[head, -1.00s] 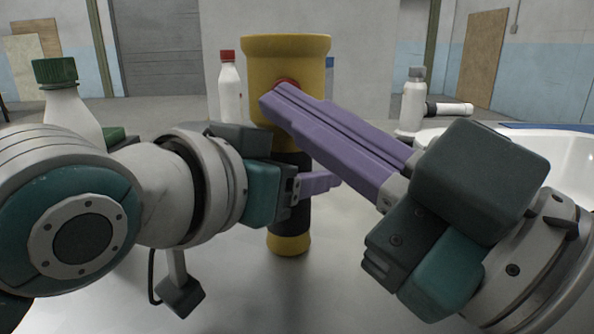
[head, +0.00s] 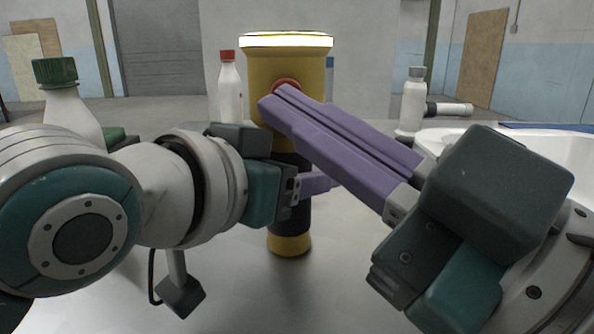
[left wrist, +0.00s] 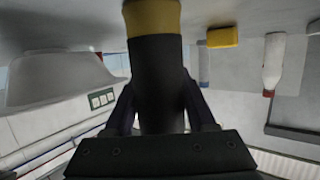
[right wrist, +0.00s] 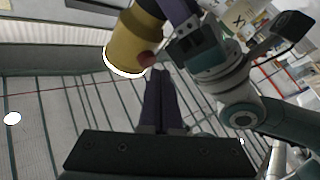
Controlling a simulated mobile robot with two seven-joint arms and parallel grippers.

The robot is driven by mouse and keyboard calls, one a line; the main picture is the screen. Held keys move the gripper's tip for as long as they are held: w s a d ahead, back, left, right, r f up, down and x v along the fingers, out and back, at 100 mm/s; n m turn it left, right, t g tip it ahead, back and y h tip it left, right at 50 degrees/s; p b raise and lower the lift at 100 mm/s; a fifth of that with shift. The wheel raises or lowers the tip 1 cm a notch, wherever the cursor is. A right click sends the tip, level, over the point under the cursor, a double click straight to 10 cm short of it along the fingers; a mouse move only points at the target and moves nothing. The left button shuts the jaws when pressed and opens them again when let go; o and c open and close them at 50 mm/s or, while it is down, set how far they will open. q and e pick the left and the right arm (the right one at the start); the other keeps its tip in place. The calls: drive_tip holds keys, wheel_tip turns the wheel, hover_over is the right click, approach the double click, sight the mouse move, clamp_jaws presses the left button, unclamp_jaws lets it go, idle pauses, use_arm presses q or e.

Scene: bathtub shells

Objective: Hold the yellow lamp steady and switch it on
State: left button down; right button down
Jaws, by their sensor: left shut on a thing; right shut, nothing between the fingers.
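The yellow lamp (head: 290,75) stands upright in the middle of the head view, with a black grip and a yellow base. Its top rim glows bright white, and the glow also shows on the lamp in the right wrist view (right wrist: 135,45). My left gripper (head: 318,183) is shut around the black grip, which shows between its fingers in the left wrist view (left wrist: 158,85). My right gripper (head: 268,103) is shut and empty, its fingertips at the red button (head: 287,85) near the lamp's head. They partly cover the button, so I cannot tell whether they touch it.
A red-capped white bottle (head: 230,92) stands behind the lamp. A green-capped bottle (head: 72,112) is at left, behind my left arm. A grey-capped bottle (head: 412,105) and a white tub (head: 555,148) are at right. The grey table (head: 330,275) is clear around the lamp's base.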

use_arm(q)
drive_tip(key=shift+c, duration=0.7)
unclamp_jaws()
use_arm(e)
drive_tip(key=s, duration=0.6)
